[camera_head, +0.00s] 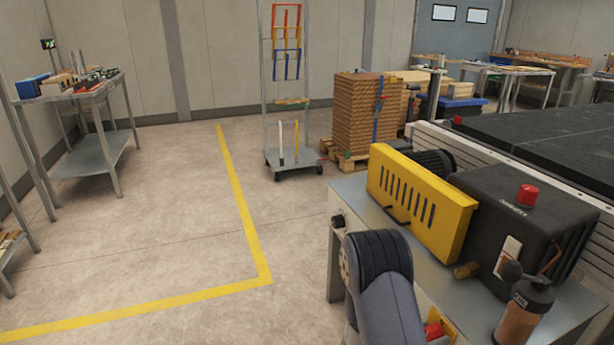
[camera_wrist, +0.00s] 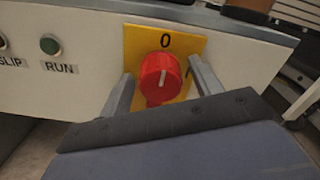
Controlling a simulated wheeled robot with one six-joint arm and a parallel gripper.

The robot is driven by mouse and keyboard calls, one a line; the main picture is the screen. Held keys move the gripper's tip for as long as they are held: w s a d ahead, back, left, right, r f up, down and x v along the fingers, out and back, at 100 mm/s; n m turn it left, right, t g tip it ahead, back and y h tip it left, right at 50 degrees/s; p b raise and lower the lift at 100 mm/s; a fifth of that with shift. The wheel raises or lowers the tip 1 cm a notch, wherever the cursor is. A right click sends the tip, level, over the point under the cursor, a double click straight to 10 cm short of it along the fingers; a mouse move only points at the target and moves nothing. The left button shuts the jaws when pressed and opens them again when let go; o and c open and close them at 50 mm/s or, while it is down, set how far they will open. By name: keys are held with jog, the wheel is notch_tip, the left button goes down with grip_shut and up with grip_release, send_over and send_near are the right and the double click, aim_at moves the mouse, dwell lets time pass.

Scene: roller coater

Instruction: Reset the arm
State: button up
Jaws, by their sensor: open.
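My gripper (camera_wrist: 162,82) shows in the wrist view with its two grey fingers apart, one on each side of a red rotary knob (camera_wrist: 160,78). I cannot tell whether the fingers touch the knob. In the head view my arm (camera_head: 385,285) reaches down beside the machine's front. The red knob (camera_head: 434,331) shows in part at the bottom, and my fingers are hidden there.
The machine (camera_head: 352,190) has a yellow guard (camera_head: 420,200) and a black box with a red button (camera_head: 527,195). A brown bottle (camera_head: 523,312) stands on its right. A green RUN button (camera_wrist: 50,45) is left of the knob. Open floor (camera_head: 150,240) lies to the left.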

jog(key=m+b, duration=0.3)
jog(key=m, duration=0.2)
jog(key=shift+f, duration=0.15)
jog(key=m+b, duration=0.2)
jog(key=m, duration=0.3)
jog(key=shift+b, duration=0.4)
jog(key=shift+s+r, duration=0.1)
jog(key=shift+r, duration=0.15)
